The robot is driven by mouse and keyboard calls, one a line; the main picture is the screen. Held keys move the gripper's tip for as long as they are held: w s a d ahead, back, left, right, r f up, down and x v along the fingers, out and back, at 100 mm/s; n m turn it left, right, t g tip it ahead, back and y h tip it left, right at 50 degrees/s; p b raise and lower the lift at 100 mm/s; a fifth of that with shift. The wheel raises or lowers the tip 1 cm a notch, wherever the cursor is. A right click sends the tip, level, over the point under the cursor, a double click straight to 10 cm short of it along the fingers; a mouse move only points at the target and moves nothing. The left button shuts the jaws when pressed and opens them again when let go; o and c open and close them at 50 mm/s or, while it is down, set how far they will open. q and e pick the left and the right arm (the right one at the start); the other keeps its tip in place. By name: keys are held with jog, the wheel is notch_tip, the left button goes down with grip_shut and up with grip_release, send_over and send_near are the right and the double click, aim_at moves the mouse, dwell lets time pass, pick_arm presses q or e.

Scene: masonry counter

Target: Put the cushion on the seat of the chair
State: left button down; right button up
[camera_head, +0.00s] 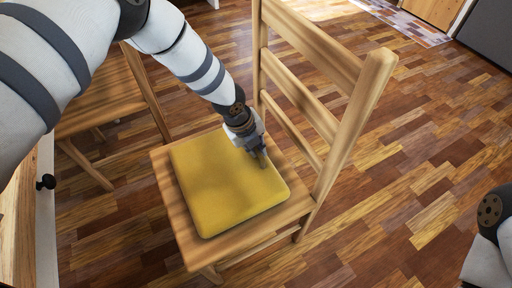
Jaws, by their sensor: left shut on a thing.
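A yellow square cushion (222,192) lies on the seat (184,236) of a light wooden chair, with bare wood showing around it. The chair's slatted back (318,118) rises on the right side of the seat. My left gripper (261,163) reaches down from the upper left and is shut on the cushion at its edge nearest the chair back. The fingertips are small and partly hidden against the cushion. My right arm shows only in part at the right edge, and its gripper is outside the picture.
A second wooden chair (104,92) stands at the left, partly behind my left arm. A pale cabinet side with a black knob (46,182) is at the left edge. The wood plank floor (420,150) on the right is clear. A dark grey block (487,38) stands at the upper right.

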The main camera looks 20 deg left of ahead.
pick_arm(q)
jog(key=c, duration=1.7)
grip_release()
jog(key=shift+o, duration=0.2)
